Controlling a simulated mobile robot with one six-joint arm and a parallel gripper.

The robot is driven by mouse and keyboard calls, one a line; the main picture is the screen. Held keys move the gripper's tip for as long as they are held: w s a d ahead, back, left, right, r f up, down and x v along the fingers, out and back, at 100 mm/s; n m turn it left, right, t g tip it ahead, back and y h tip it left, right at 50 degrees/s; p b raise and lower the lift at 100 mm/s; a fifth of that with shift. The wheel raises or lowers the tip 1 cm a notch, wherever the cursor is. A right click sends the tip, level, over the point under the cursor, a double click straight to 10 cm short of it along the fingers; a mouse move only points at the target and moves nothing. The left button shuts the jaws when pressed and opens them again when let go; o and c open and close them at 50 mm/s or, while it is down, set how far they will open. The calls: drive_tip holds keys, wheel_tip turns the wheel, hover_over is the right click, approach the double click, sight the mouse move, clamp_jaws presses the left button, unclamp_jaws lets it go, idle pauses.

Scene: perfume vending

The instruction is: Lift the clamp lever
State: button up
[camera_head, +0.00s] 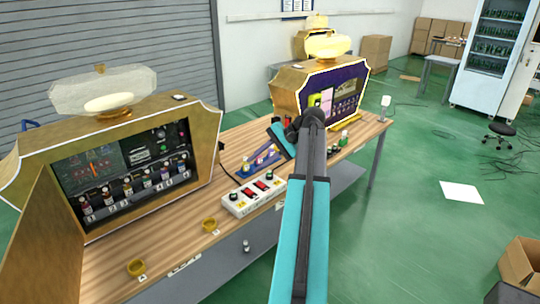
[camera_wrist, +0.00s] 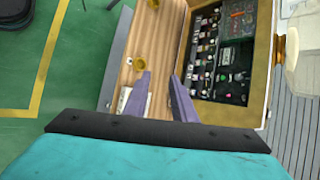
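I cannot pick out a clamp lever for certain in either view. My gripper (camera_wrist: 160,76) shows in the wrist view as two purple fingers with a clear gap between them; it is open, and nothing shows held. In the head view, my arm reaches over the bench, and its far end is near a purple-blue shape that I cannot resolve. A white control box (camera_head: 254,194) with red panels and dark knobs sits on the wooden bench (camera_head: 190,232), left of my arm. The left gold machine (camera_head: 205,198) has an open front with several small bottles inside; it also shows in the wrist view (camera_wrist: 258,100).
A second gold machine (camera_head: 288,96) stands at the bench's far end, partly behind my arm. Gold cups (camera_head: 137,267) (camera_head: 209,225) stand along the front edge. A white bottle (camera_head: 385,101) is near the far corner. The green floor right of the bench is mostly open.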

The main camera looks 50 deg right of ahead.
drive_tip(key=w+a+f+n+g+y+b, duration=0.1)
drive_tip(key=w+a+f+n+g+y, duration=0.3)
drive_tip(key=a+f, duration=1)
drive_tip(key=w+a+f+g+b, duration=0.15)
drive_tip(key=w+a+f, duration=0.35)
drive_tip(key=a+f, duration=0.95)
drive_tip(key=s+a+f+n+g+h+b, duration=0.1)
drive_tip(key=s+a+f+n+g+h, duration=0.2)
drive_tip(key=s+a+f, duration=0.7)
drive_tip(key=s+a+f+n+g, duration=0.2)
drive_tip(key=s+a+f+g, duration=0.3)
drive_tip(key=a+f, duration=0.8)
drive_tip(key=s+f+n+h, duration=0.3)
drive_tip(key=s+f+n, duration=0.1)
drive_tip(key=s, duration=0.3)
drive_tip(key=s+d+f+n+h, duration=0.1)
drive_tip(key=s+f+n+h, duration=0.2)
drive_tip(key=s, duration=0.5)
drive_tip(key=shift+s+f+n+b, duration=0.15)
drive_tip(key=shift+f+n+b, duration=0.35)
drive_tip(key=shift+f, duration=0.25)
drive_tip(key=shift+d, duration=0.1)
